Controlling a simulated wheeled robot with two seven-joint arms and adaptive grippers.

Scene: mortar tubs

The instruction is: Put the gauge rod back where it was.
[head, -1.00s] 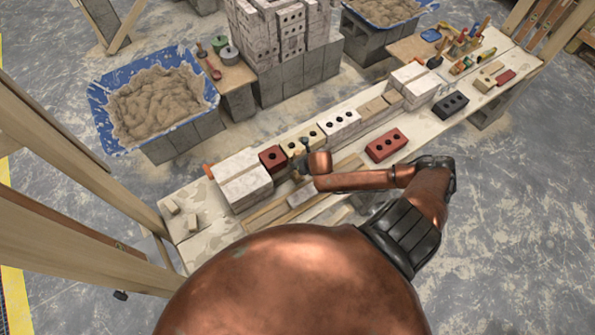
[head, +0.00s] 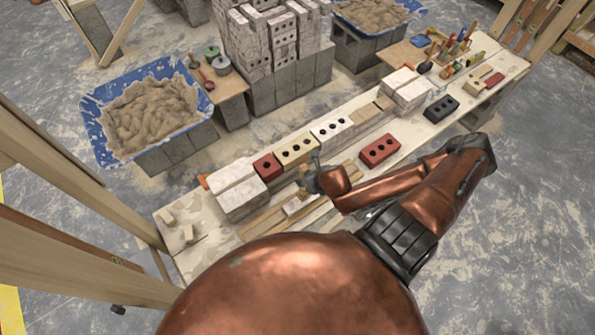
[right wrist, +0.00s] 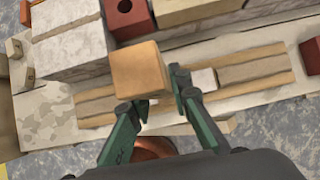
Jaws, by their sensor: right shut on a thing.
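My right gripper (head: 313,180) is over the near side of the bench, in front of the tan holed brick (head: 298,150). In the right wrist view my right gripper (right wrist: 158,97) is shut on a tan wooden piece (right wrist: 140,66). I see this piece as a short, squarish block face; its full length cannot be told, and I cannot confirm that it is the gauge rod. Behind it, long wooden strips (right wrist: 240,66) lie along the bench, and these strips also show in the head view (head: 262,221). My left gripper is out of view.
A dark red brick (head: 267,166), a white brick (head: 332,128) and a red brick (head: 380,149) stand on the bench (head: 207,244). Pale stacked blocks (head: 240,197) are to the left. A mortar tub (head: 97,146) is beyond.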

